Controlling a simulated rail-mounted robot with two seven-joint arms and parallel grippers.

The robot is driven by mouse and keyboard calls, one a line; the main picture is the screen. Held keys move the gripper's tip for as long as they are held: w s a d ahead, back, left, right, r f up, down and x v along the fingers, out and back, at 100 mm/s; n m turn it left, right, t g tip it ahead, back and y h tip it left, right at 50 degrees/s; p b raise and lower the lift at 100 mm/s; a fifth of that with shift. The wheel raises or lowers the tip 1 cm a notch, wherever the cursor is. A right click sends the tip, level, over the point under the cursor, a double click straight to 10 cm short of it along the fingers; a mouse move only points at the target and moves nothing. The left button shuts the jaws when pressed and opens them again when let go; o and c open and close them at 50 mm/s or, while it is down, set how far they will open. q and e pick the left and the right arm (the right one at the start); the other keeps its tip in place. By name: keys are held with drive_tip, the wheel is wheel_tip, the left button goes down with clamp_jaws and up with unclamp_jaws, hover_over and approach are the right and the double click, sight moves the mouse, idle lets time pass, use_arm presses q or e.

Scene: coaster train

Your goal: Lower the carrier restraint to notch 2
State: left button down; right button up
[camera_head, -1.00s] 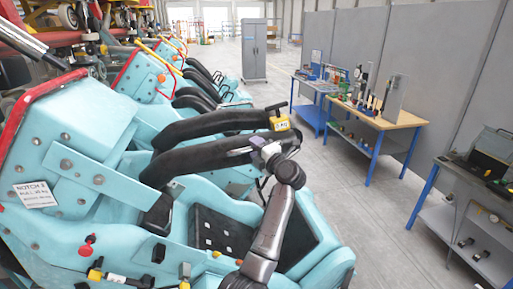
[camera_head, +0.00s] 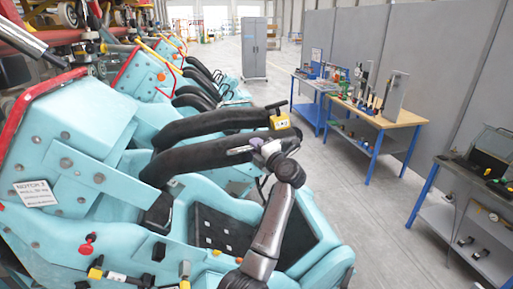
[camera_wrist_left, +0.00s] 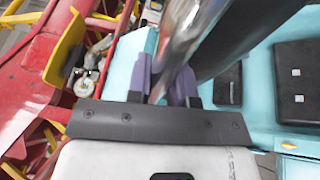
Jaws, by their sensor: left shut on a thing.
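The carrier restraint (camera_head: 210,160) is a pair of thick black padded arms arching over the front turquoise seat. A yellow tag-like block (camera_head: 279,122) with a black T-shaped handle sits at the end of the farther arm. In the left wrist view the fingers (camera_wrist_left: 166,82) close around a shiny metal bar (camera_wrist_left: 185,40). A white sign (camera_head: 35,193) on the seat side has a top line starting "NOTCH"; its number is hard to read. My right gripper is not in view.
The turquoise carrier (camera_head: 325,265) fills the left and front, with more seats behind. A red knob (camera_head: 87,243) sits on its side. A wooden-topped workbench (camera_head: 395,117) and a grey bench (camera_head: 465,180) stand right, across open floor (camera_head: 330,170).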

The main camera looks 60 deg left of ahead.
use_arm(q)
wheel_tip(320, 180, down, 22)
drive_tip(key=w+m+t+y+b, duration=0.2)
drive_tip(key=m+b, duration=0.5)
drive_tip(key=shift+d+f+b, duration=0.2)
drive_tip(key=shift+d+b, duration=0.15)
drive_tip(key=shift+b, duration=0.05)
drive_tip(key=c, duration=1)
unclamp_jaws()
drive_tip(key=shift+r, duration=0.1)
drive_tip(key=shift+b+v, duration=1.5)
drive_tip(key=shift+v, duration=5.4)
